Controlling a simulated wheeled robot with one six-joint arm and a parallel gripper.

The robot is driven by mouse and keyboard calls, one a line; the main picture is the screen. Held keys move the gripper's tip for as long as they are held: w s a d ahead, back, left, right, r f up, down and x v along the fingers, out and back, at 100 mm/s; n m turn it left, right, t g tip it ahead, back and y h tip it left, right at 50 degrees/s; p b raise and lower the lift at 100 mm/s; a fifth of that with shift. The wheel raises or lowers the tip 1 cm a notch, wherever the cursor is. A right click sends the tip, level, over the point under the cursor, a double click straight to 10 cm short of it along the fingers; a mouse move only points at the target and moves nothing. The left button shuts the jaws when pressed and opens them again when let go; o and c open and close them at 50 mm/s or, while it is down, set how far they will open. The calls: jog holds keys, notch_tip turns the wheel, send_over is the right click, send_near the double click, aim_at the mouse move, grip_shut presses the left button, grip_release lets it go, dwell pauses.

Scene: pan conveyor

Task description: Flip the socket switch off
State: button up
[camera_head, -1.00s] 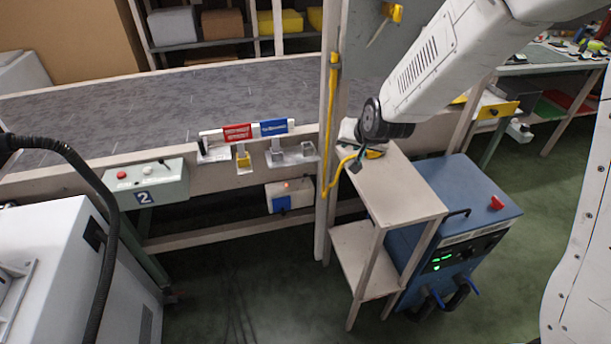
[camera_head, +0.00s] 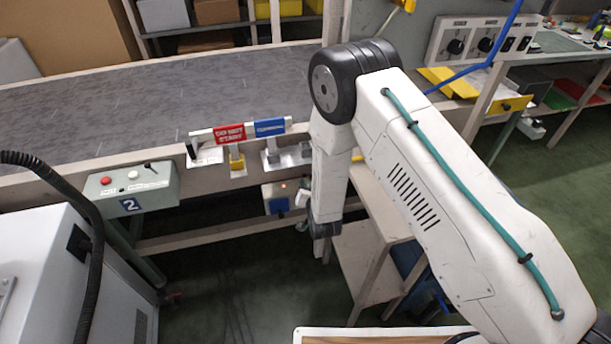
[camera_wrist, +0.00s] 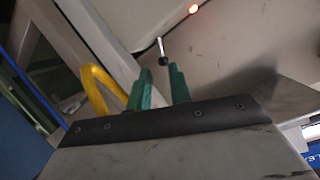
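The socket box (camera_head: 281,194) is a small pale box with a blue socket face and a lit red lamp, mounted below the conveyor's front rail. In the wrist view its lamp (camera_wrist: 193,8) glows at the top. The gripper holds nothing. In the head view my forearm hangs right of the box.
A wooden post and shelf stand (camera_head: 372,262) are close by, partly behind my arm. A yellow cable (camera_wrist: 95,88) runs left of the fingers in the wrist view. Red and blue tags (camera_head: 229,134) hang above the box. Control box 2 (camera_head: 133,187) is at left.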

aim_at(303, 178)
jog(key=x, duration=0.6)
jog(key=shift+w+a, duration=0.1)
jog(key=shift+a, duration=0.1)
jog(key=shift+c, duration=0.2)
grip_shut()
